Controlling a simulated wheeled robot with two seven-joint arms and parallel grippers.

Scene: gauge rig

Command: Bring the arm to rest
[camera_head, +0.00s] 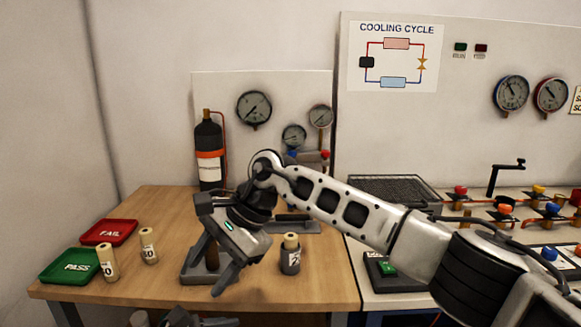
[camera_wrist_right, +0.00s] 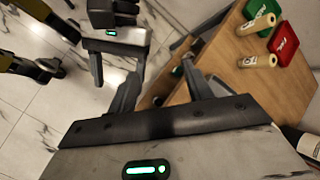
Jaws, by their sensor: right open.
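My right arm reaches in from the right in the head view. Its gripper (camera_head: 207,272) hangs tilted above the front middle of the wooden table (camera_head: 150,200), in front of a grey block that it partly hides. In the right wrist view its two fingers (camera_wrist_right: 160,80) stand apart with nothing held between them; tiled floor and the table edge show beyond. My left gripper (camera_head: 200,320) shows only in part at the bottom edge of the head view, and its jaws cannot be made out.
A grey cup (camera_head: 290,262) with a cylinder stands right of the gripper. Two labelled cylinders (camera_head: 107,263) (camera_head: 148,246) stand by the green PASS tray (camera_head: 55,272) and red FAIL tray (camera_head: 92,231). A black bottle (camera_head: 208,140) and gauge panel (camera_head: 290,88) stand behind. The valve bench (camera_head: 480,200) is at right.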

